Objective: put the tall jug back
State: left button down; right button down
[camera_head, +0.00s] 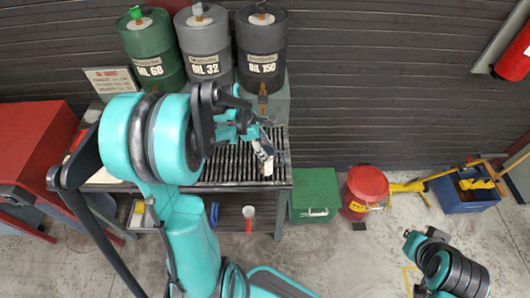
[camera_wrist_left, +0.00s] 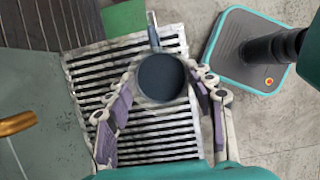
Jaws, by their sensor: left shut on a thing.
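The tall jug (camera_wrist_left: 160,78) shows in the left wrist view as a dark round mouth with a grey rim and a narrow part sticking out at the top. It is over the slatted grate. My left gripper (camera_wrist_left: 166,85) is shut on it, one finger on each side. In the head view my left gripper (camera_head: 262,148) is at the right end of the grate (camera_head: 222,172), below the drums. The pale jug (camera_head: 268,167) shows only partly there. Whether its base touches the grate I cannot tell. My right gripper is not in view; only part of that arm shows.
A green drum (camera_head: 150,50), a grey drum (camera_head: 203,45) and a dark drum (camera_head: 262,50) stand behind the grate. A green box (camera_head: 314,192) and a red can (camera_head: 364,190) stand to its right. A white and red item (camera_head: 248,212) is on the lower shelf.

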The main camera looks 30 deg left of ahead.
pick_arm(q)
jog(key=shift+f, duration=0.85)
jog(key=c, duration=0.6)
grip_release()
jog(key=shift+f, duration=0.15)
